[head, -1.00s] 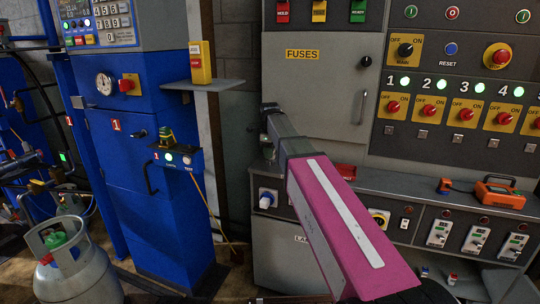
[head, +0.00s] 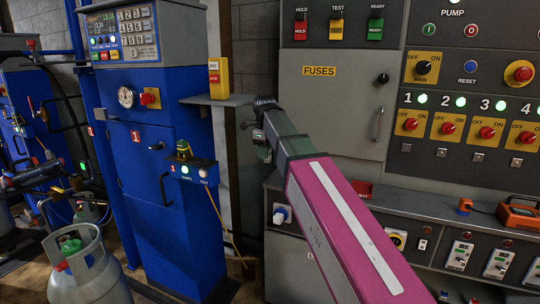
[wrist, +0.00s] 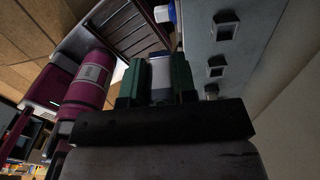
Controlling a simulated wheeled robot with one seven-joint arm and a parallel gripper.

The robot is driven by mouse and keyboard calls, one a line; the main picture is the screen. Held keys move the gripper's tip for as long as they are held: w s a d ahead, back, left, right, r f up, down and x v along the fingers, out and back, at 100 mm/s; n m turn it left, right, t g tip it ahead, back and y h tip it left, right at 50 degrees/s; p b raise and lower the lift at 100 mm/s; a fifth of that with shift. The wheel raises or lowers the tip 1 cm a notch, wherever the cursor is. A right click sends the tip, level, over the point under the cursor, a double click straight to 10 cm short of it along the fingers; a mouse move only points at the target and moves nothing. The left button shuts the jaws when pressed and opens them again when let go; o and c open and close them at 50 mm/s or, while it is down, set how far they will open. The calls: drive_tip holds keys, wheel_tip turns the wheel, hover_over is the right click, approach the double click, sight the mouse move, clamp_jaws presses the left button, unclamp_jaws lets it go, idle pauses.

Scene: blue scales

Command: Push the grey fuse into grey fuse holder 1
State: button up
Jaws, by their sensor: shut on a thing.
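My gripper (wrist: 157,82) shows in the wrist view with its green fingers shut on a grey fuse (wrist: 161,73), which has a dark blue end. In the head view, my gripper (head: 263,112) is small and dark at the far end of my magenta arm, in front of the left edge of the grey cabinet. The fuse cannot be made out there. The cabinet door labelled FUSES (head: 345,110) is shut. Grey fuse holder 1 cannot be identified in either view.
A blue machine (head: 165,215) with a small shelf (head: 222,100) stands left of my gripper. A yellow box (head: 218,78) sits on the shelf. A gas cylinder (head: 88,270) stands at the lower left. A grey panel (wrist: 235,70) with square fittings lies close to my gripper's right in the wrist view.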

idle(0.4)
drive_tip(key=w+d+f, duration=0.4)
drive_tip(key=w+d, duration=0.3)
drive_tip(key=w, duration=0.1)
drive_tip(key=shift+w+d, duration=0.25)
drive_tip(key=shift+d, duration=0.15)
drive_tip(key=shift+f, duration=0.2)
drive_tip(key=shift+f, duration=2.75)
drive_tip(key=shift+f, duration=0.55)
drive_tip(key=o, duration=1)
drive_tip(key=shift+o, duration=0.2)
